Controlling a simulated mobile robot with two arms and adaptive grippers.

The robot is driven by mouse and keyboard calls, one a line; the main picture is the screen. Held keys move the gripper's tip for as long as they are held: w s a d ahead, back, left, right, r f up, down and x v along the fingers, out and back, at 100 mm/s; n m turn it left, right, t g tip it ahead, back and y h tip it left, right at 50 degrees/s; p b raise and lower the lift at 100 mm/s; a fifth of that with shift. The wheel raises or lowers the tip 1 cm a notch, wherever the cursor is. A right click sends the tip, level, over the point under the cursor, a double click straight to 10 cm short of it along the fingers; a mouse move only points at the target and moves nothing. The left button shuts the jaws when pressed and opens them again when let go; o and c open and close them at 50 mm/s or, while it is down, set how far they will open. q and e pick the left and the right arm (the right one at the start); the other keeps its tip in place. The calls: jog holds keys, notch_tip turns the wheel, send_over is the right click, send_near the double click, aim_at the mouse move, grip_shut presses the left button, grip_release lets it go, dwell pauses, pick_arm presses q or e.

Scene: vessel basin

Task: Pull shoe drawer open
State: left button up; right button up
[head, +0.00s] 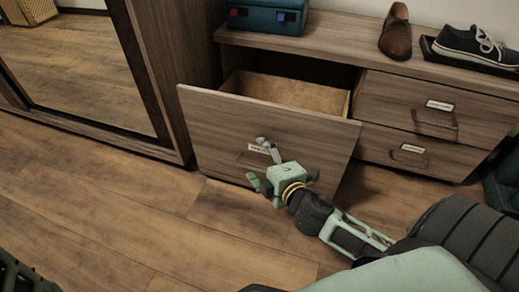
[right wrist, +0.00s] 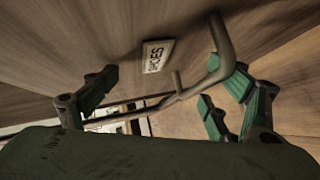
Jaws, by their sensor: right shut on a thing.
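The shoe drawer (head: 225,118) is the large wooden drawer on the left of the low cabinet. It stands well out from the cabinet, and its bare wooden inside (head: 285,92) shows from above. Its front carries a pale label (head: 259,149) and a metal bar handle (head: 250,161). In the right wrist view the label (right wrist: 157,56) and handle (right wrist: 222,48) are close. My right gripper (head: 259,163) is at the drawer front, shut on the handle, with its green fingers around it.
Two smaller drawers (head: 409,120) on the right are closed. A blue case (head: 264,18), a brown shoe (head: 396,36) and a dark sneaker (head: 474,46) on a tray are on the cabinet top. A tall mirrored wardrobe (head: 152,80) stands left. Wooden floor (head: 120,215) is clear in front.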

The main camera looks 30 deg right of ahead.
jog(key=shift+o, duration=0.4)
jog(key=s+r, duration=0.3)
jog(key=s, duration=0.3)
jog(key=shift+d+r, duration=0.15)
jog(key=shift+s+r+t, duration=0.25)
jog(key=shift+s+t, duration=0.05)
jog(key=shift+s, duration=0.1)
jog(key=shift+c, duration=1)
jog(key=shift+s, duration=0.2)
jog(key=c, duration=0.7)
jog(key=shift+f, duration=0.3)
